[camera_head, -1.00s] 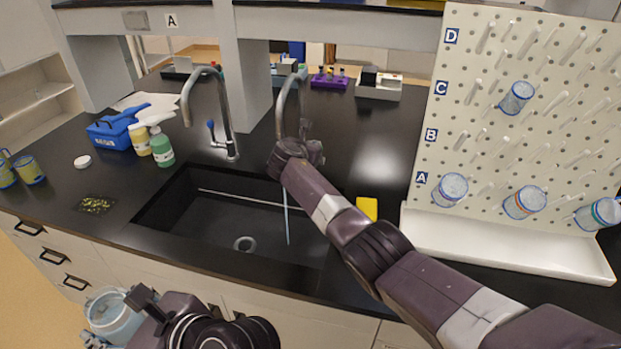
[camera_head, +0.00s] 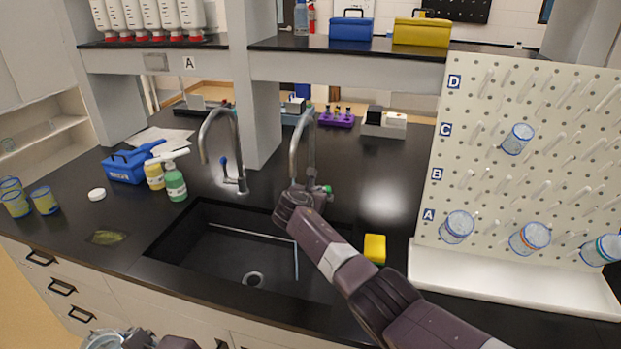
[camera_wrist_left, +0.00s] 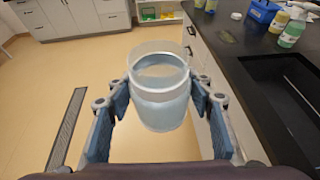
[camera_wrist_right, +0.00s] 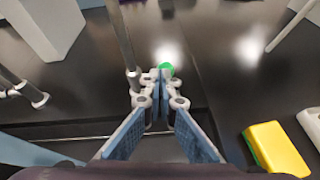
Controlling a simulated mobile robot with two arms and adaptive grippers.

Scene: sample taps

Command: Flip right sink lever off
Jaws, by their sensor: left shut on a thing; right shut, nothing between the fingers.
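The right sink tap (camera_head: 303,145) is a tall curved metal spout behind the sink (camera_head: 240,262). Its lever has a green knob (camera_head: 327,189), which also shows in the right wrist view (camera_wrist_right: 166,69). My right gripper (camera_wrist_right: 158,82) is shut and empty, its tips close beside the green knob; I cannot tell whether they touch. In the head view the right gripper (camera_head: 306,188) partly hides the tap's base. A thin pale vertical streak (camera_head: 296,262) shows in the sink below this tap. My left gripper (camera_wrist_left: 160,90) is shut on a clear jar (camera_wrist_left: 160,108) over the floor.
The left tap (camera_head: 225,150) has a blue lever. A yellow sponge (camera_head: 375,248) lies right of the sink. A pegboard (camera_head: 480,180) with several jars stands at right. Bottles (camera_head: 174,182) and a blue box (camera_head: 125,166) stand left of the sink.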

